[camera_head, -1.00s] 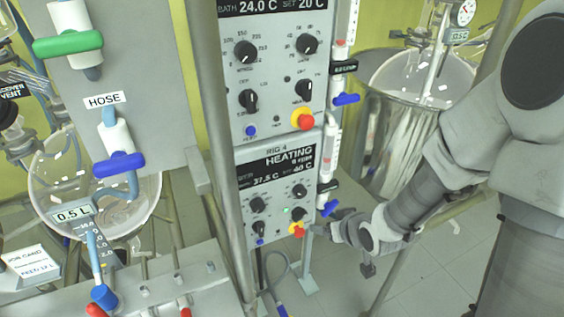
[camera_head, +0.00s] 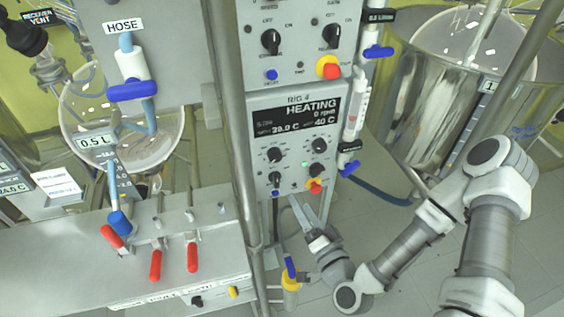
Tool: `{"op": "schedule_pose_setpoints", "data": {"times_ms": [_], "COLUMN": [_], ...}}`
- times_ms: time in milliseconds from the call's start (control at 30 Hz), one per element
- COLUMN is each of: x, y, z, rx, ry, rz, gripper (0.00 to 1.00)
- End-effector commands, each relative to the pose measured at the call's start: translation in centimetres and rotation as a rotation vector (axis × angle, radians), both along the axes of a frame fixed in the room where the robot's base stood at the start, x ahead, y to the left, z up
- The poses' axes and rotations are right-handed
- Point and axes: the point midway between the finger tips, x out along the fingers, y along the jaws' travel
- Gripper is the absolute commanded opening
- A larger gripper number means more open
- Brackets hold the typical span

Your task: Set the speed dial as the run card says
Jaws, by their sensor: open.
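The lower control panel (camera_head: 262,118), marked RIG 4, reads HEATING, 0 RPM, 39.0 C and set 40 C. It has an upper left knob (camera_head: 275,155) and an upper right knob (camera_head: 319,144); below them sit a left switch (camera_head: 276,178) and a right one (camera_head: 317,171). Their labels are too small to read, so I cannot tell which is the speed dial. A white card (camera_head: 57,183) stands at the far left, its text unreadable.
A red stop button (camera_head: 314,187) and a blue button (camera_head: 274,193) sit low on the panel. A metal post (camera_head: 240,110) runs along its left side. A yellow fitting (camera_head: 290,284) with a hose is below.

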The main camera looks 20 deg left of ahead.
Motion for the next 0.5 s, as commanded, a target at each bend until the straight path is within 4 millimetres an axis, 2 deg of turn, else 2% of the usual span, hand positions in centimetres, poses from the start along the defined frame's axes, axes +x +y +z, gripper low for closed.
{"op": "schedule_pose_setpoints", "data": {"times_ms": [233,500], "x": [0.4,2.6], "y": [0.2,1.7], "z": [-0.1,-0.4], "rx": [0.038,0.036], "ry": [-0.002,-0.004], "rz": [-0.025,-0.026], "gripper": [0.81,0.81]}}
